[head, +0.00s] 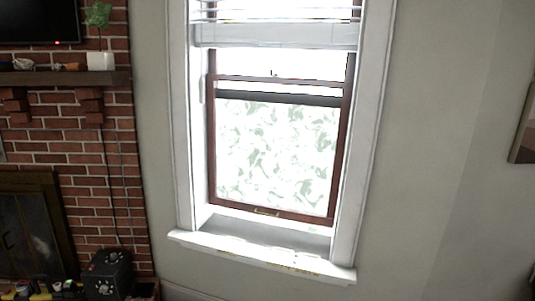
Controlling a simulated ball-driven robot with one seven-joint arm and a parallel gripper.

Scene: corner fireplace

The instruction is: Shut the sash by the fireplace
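The sash window stands in a white frame to the right of the brick fireplace (95,150). Its lower sash (275,150) has a brown wooden frame and bright glass with leafy green shapes behind it. A small brass-coloured lift (266,211) sits on the sash's bottom rail. The bottom rail lies above the white sill (262,255); whether a gap is open under it I cannot tell for sure. A second brown rail (285,79) crosses higher up, with a grey band below it. My gripper is not in view.
A white blind (278,34) covers the window's top. A mantel (60,78) with a potted plant (100,58) is at left. A black box (110,274) stands below the fireplace's right side. The wall right of the window is bare up to a picture frame (524,130).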

